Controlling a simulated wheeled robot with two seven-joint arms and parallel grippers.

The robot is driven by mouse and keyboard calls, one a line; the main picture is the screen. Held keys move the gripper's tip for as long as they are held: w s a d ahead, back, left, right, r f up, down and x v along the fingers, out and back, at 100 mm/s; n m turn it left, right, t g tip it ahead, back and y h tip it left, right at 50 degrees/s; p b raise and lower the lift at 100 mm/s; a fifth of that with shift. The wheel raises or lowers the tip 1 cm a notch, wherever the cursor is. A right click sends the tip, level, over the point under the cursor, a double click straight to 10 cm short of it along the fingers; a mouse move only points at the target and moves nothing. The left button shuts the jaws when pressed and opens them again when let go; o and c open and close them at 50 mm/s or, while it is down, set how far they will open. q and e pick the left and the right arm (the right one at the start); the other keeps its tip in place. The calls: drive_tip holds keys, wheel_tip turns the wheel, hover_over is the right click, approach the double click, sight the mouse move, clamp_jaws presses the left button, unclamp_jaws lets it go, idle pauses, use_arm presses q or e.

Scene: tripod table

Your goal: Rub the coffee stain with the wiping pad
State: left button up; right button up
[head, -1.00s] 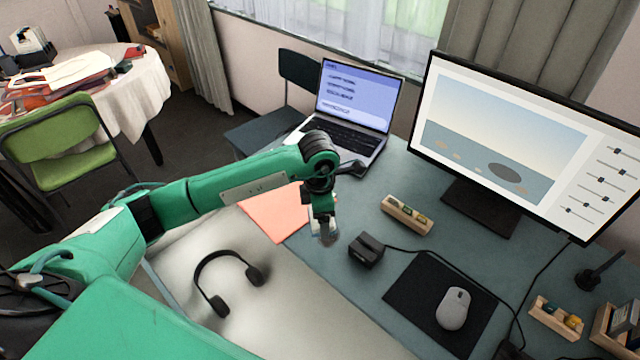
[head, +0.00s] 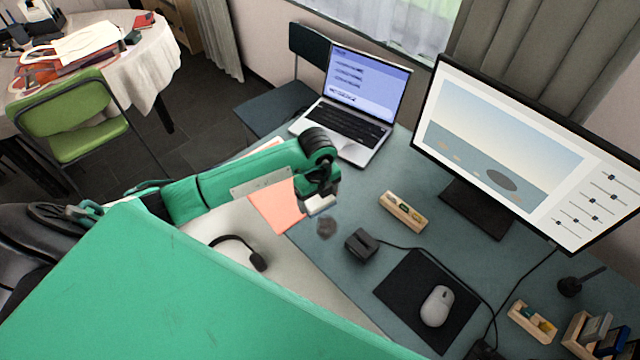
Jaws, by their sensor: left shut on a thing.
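The coffee stain (head: 326,229) is a small dark brown blotch on the blue-green desk. My left gripper (head: 319,196) is partly hidden behind its own wrist. It is shut on the wiping pad (head: 321,206), a pale, flat piece just beyond the stain in the head view. The pad lies beside the stain and does not cover the visible blotch. I cannot tell whether the pad touches the desk. My right gripper is out of view.
A black box-shaped device (head: 361,244) with a cable stands close right of the stain. A wooden holder (head: 403,211), laptop (head: 352,110), monitor (head: 520,150) and mouse (head: 437,306) are on the desk. An orange sheet (head: 277,207) and headphones (head: 258,262) lie to the left.

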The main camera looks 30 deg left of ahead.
use_arm(q)
drive_tip(key=shift+a+f+n, duration=0.1)
drive_tip(key=shift+a+n, duration=0.05)
drive_tip(key=shift+n, duration=0.95)
drive_tip(key=b, duration=0.4)
hover_over(317, 218)
drive_tip(key=shift+f, duration=2.95)
drive_tip(key=shift+f+b, duration=0.65)
drive_tip(key=shift+f, duration=0.05)
